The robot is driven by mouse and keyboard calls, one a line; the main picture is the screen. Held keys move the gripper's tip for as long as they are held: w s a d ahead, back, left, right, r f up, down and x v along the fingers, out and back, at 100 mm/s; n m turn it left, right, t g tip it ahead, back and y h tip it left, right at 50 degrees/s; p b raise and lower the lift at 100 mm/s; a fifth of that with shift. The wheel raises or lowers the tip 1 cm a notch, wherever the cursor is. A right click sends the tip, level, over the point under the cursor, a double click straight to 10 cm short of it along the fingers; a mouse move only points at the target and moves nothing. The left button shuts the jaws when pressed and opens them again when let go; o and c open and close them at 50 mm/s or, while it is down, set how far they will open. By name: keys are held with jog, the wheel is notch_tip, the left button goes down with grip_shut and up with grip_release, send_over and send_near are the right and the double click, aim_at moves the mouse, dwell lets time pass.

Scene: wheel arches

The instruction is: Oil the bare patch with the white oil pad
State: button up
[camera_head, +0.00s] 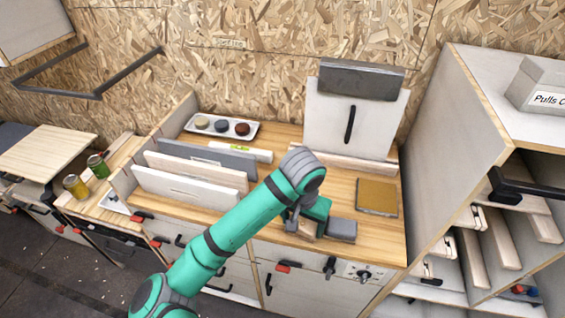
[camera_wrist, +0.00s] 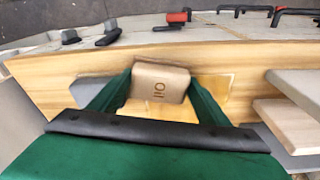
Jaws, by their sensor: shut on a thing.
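A paler, yellowish patch (camera_wrist: 219,84) shows on the wood just right of the pad in the wrist view, partly hidden by the pad and right finger. It looks like the bare patch. I cannot tell whether the pad touches the wood.
A grey block (camera_head: 342,230) lies close right of my gripper. A gold-brown square (camera_head: 377,196) lies further right. Upright boards (camera_head: 190,185) stand left. A white tray (camera_head: 196,124) with three round items is at the back. A tall shelf unit (camera_head: 450,130) borders the right.

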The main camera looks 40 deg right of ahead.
jog(key=r, duration=0.2)
jog(key=shift+d+r, duration=0.2)
jog(key=shift+r, duration=0.2)
jog(key=shift+w+a+r, duration=0.1)
jog(key=shift+w+r, duration=0.05)
jog(key=shift+r, duration=0.95)
jog(key=shift+w+r, duration=0.1)
jog(key=shift+r, duration=0.95)
jog(key=shift+a+r, duration=0.15)
jog(key=shift+r, duration=0.2)
jog(key=shift+s, duration=0.15)
jog(key=shift+s+d, duration=0.15)
jog(key=shift+d, duration=0.05)
